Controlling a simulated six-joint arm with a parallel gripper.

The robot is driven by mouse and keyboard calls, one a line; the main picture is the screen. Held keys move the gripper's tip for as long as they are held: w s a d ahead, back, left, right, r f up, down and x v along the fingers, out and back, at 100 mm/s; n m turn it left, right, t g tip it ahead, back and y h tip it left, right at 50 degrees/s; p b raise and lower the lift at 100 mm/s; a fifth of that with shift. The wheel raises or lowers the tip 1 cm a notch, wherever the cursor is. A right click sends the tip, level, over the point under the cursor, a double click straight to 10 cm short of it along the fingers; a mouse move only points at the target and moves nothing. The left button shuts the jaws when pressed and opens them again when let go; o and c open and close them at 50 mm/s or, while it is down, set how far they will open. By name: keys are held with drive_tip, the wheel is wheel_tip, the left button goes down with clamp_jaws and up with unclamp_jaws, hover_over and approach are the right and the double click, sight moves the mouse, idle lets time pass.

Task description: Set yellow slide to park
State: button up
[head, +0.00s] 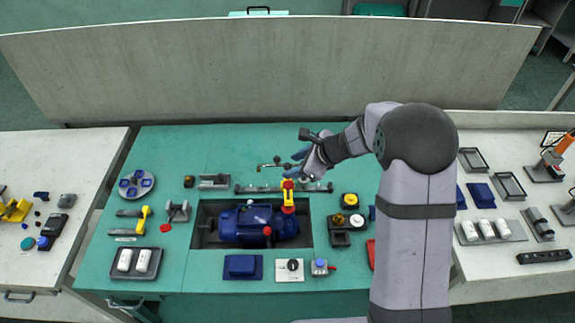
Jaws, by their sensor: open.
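My gripper (297,164) has dark blue fingers, reaches in from the right and is open above the back middle of the green bench. Just below it in the picture, a yellow upright piece with red parts (288,196) stands at the back edge of the recess with the blue pump. Another yellow handle (143,219) stands at the left, beside grey bars. I cannot tell for sure which of the two is the yellow slide. No park marking is readable. I cannot tell any contact between my gripper and the yellow-red piece.
A blue pump (256,222) sits in the dark recess. A grey rail (258,188) runs behind it. A thin rod with dark knobs (272,163) is near my fingers. White rockers (135,261) are front left; a yellow button (350,200) is right.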

sight(288, 164)
drive_tip(key=w+f+m, duration=0.1)
drive_tip(key=w+d+f+m, duration=0.1)
drive_tip(key=m, duration=0.1)
drive_tip(key=w+f+m+t+p, duration=0.1)
drive_tip(key=w, duration=0.1)
drive_tip(key=shift+w+d+f+m, duration=0.1)
drive_tip(key=shift+d+m, duration=0.25)
drive_tip(key=shift+m, duration=0.05)
drive_tip(key=shift+p+x, duration=1.3)
drive_tip(key=shift+x, duration=2.35)
drive_tip(key=shift+a, duration=0.1)
